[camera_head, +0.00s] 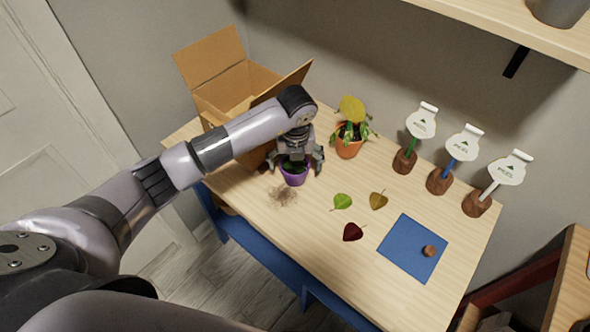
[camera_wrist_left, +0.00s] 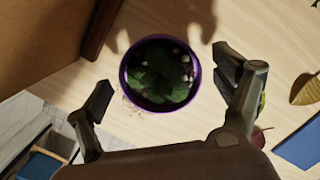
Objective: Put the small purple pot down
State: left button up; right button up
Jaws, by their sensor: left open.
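The small purple pot (camera_head: 294,178) stands upright on the wooden table (camera_head: 330,256), in front of the cardboard box. It holds a dark green plant, and in the left wrist view the pot (camera_wrist_left: 123,77) is seen from above with its round purple rim. My left gripper (camera_head: 297,166) is above and around the pot. Its fingers (camera_wrist_left: 168,98) are spread wide on either side, with gaps between them and the rim. My right gripper is not in view.
An open cardboard box (camera_head: 228,95) stands behind the pot. An orange pot (camera_head: 348,147) with a plant is to the right. Loose leaves (camera_head: 352,232), spilled soil (camera_head: 283,196) and a blue mat (camera_head: 397,258) lie nearby. Three labelled markers (camera_head: 420,123) line the back edge.

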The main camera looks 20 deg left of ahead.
pick_arm(q)
jog(key=c, duration=1.5)
